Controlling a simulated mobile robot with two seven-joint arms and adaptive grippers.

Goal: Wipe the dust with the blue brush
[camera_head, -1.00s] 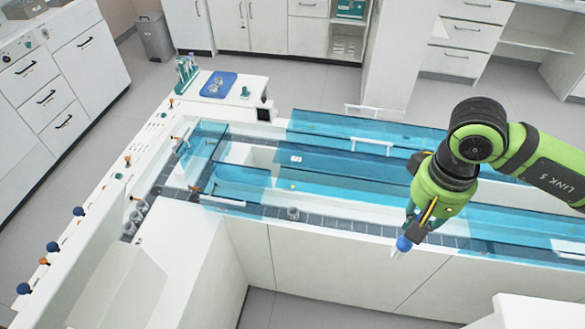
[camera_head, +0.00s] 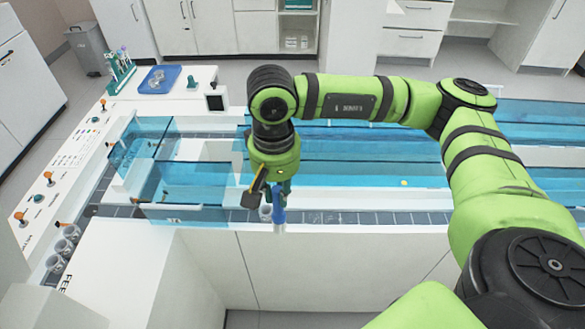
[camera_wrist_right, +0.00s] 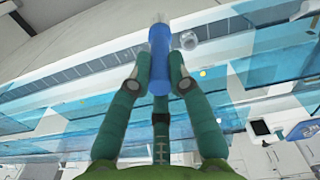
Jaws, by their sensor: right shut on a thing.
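My right gripper (camera_head: 277,187) is shut on the blue brush (camera_head: 279,205), which points down near the front edge of the dark track (camera_head: 350,218). In the right wrist view, the green fingers (camera_wrist_right: 159,75) close on both sides of the blue handle (camera_wrist_right: 159,50). The brush's far end runs out at the top of that view. Contact between the brush and the track cannot be told. Small dark specks (camera_head: 318,217) show on the track right of the brush; I cannot tell if they are dust. My left gripper is not in view.
A small clear cup (camera_head: 265,212) stands on the track beside the brush, also in the wrist view (camera_wrist_right: 188,40). Blue see-through covers (camera_head: 185,190) rise around the track. A blue tray (camera_head: 159,79) and tube rack (camera_head: 120,70) stand at the back left.

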